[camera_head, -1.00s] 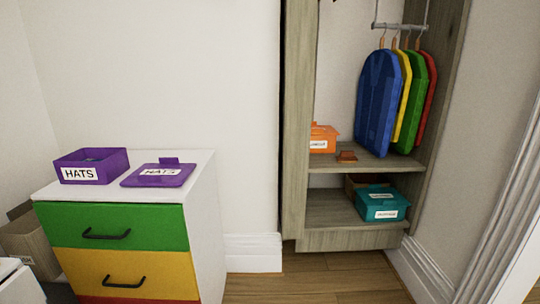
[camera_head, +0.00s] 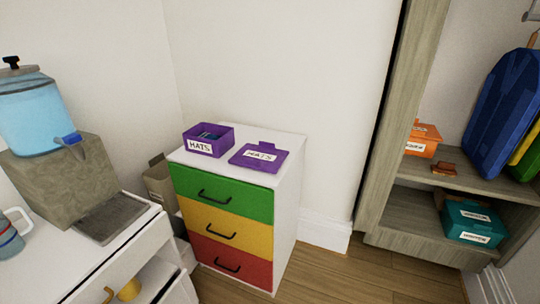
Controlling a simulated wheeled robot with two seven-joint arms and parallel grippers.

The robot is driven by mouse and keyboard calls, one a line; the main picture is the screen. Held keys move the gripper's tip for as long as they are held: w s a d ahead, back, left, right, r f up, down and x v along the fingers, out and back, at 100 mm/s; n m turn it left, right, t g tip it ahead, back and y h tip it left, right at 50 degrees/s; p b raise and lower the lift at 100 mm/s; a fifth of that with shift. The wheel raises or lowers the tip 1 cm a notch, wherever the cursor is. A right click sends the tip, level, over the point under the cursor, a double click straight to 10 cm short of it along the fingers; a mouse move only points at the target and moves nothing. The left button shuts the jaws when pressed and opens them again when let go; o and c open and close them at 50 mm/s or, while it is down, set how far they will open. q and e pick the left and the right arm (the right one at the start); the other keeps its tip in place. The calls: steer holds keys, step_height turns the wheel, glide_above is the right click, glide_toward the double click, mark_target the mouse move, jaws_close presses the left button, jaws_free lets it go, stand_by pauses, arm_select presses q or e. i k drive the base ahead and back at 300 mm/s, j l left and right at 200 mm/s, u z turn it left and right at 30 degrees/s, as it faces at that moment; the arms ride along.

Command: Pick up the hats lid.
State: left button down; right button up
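The purple hats lid (camera_head: 260,156) lies flat on the white top of a small drawer cabinet (camera_head: 292,146). It has a raised tab at its back edge and a white HATS label. The open purple HATS box (camera_head: 208,139) stands just left of it, with something dark blue inside. The lid is off the box and apart from it. Neither of my grippers shows in the head view.
The cabinet has green, yellow and red drawers, all closed. A white counter (camera_head: 128,243) with a blue water dispenser (camera_head: 38,112) stands at the left. An open wardrobe (camera_head: 402,206) with orange (camera_head: 423,139) and teal (camera_head: 472,221) boxes stands right. Wooden floor (camera_head: 345,272) is clear between.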

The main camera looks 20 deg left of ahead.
mark_target(264, 156)
steer(key=u, duration=1.25)
steer(key=l, duration=0.35)
steer(key=i+l, duration=0.15)
steer(key=l, duration=0.2)
